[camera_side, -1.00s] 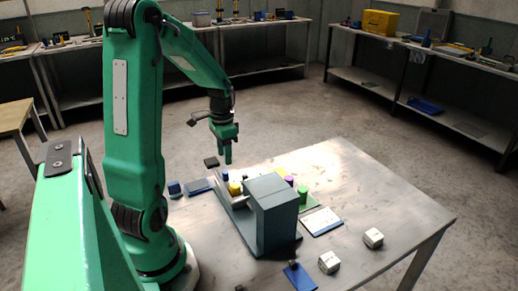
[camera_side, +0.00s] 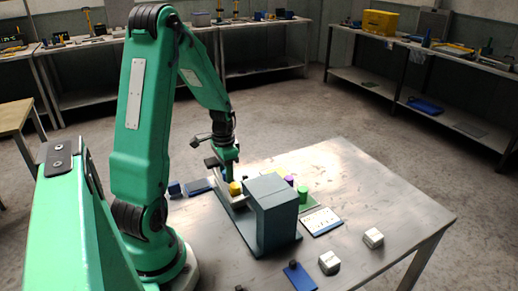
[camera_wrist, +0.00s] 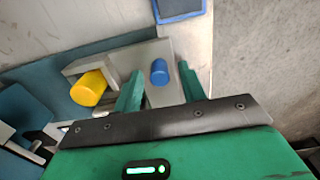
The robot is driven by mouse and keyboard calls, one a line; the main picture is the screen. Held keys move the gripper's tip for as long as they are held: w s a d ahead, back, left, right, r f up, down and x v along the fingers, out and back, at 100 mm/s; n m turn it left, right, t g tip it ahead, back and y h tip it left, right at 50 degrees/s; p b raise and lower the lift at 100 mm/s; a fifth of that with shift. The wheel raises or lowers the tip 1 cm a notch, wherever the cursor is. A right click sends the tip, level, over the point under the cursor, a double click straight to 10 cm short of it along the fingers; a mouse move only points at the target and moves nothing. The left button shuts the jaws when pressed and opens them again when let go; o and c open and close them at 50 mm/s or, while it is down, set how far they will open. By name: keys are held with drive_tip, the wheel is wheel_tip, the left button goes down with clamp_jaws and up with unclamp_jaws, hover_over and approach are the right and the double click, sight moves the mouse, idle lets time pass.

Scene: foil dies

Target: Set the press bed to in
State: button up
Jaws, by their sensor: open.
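The press (camera_side: 272,208) is a blue-grey block on a blue-grey base on the table. In the wrist view a light grey bed (camera_wrist: 127,60) extends out from the press, with a blue knob (camera_wrist: 159,72) standing at its outer part. A yellow cylinder (camera_wrist: 88,88) sits beside a grey bracket on the bed's press side; it also shows in the side view (camera_side: 235,188). My gripper (camera_wrist: 160,90) is open, with one finger on each side of the blue knob and gaps visible. In the side view my gripper (camera_side: 229,170) is low over the bed's far end and mostly hides the knob.
A blue-edged pad (camera_wrist: 180,8) lies beyond the bed. A purple piece (camera_side: 289,180) and a green piece (camera_side: 303,192) stand behind the press.

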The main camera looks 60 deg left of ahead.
clamp_jaws()
drive_tip(key=shift+d, duration=2.1)
unclamp_jaws()
drive_tip(key=shift+r, duration=0.15)
wheel_tip(320, 180, up, 8)
drive_tip(key=shift+f, duration=0.2)
